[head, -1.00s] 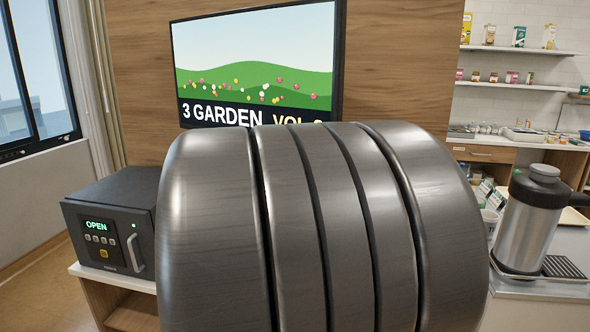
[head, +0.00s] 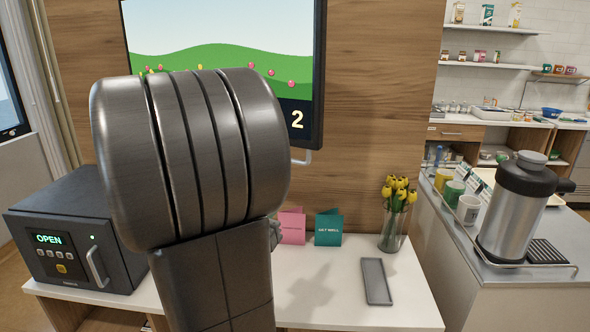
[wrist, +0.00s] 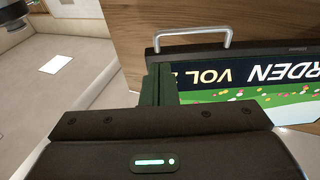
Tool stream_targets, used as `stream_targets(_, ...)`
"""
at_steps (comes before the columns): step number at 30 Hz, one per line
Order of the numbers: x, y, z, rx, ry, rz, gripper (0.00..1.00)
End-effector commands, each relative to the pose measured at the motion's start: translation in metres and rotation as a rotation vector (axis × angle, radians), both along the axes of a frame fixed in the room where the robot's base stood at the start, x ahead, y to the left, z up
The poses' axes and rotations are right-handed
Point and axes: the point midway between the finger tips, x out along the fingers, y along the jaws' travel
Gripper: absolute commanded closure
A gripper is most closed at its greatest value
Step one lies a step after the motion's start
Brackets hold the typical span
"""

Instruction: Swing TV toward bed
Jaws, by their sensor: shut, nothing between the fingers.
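The TV (head: 312,80) is a dark-framed screen on the wood panel wall, showing a green hill picture. My arm covers its lower left part in the head view. A pale handle bar (head: 303,157) shows below its lower edge. In the wrist view the TV (wrist: 252,76) appears upside down, and the whole handle (wrist: 188,34) stands out from its frame. My gripper (wrist: 158,84) is shut and empty. Its fingers overlap the screen's left end in that view, with the handle just beyond; I cannot tell if they touch the TV. The fingers are hidden in the head view.
A black safe-like box (head: 75,235) reading OPEN stands at left on the white counter (head: 330,305). Pink (head: 291,224) and teal cards (head: 328,228), yellow flowers in a vase (head: 394,225) and a grey tray (head: 376,281) stand right. A steel flask (head: 515,210) is further right.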

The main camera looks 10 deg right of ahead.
Motion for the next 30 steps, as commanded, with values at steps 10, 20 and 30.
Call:
stream_targets(10, 0.005, -0.004, 0.002, 0.0, 0.001, -0.001, 1.0)
stream_targets(20, 0.045, -0.037, 0.013, 0.0, 0.002, -0.003, 1.0)
stream_targets(30, 0.094, -0.075, 0.026, 0.0, 0.001, -0.001, 1.0)
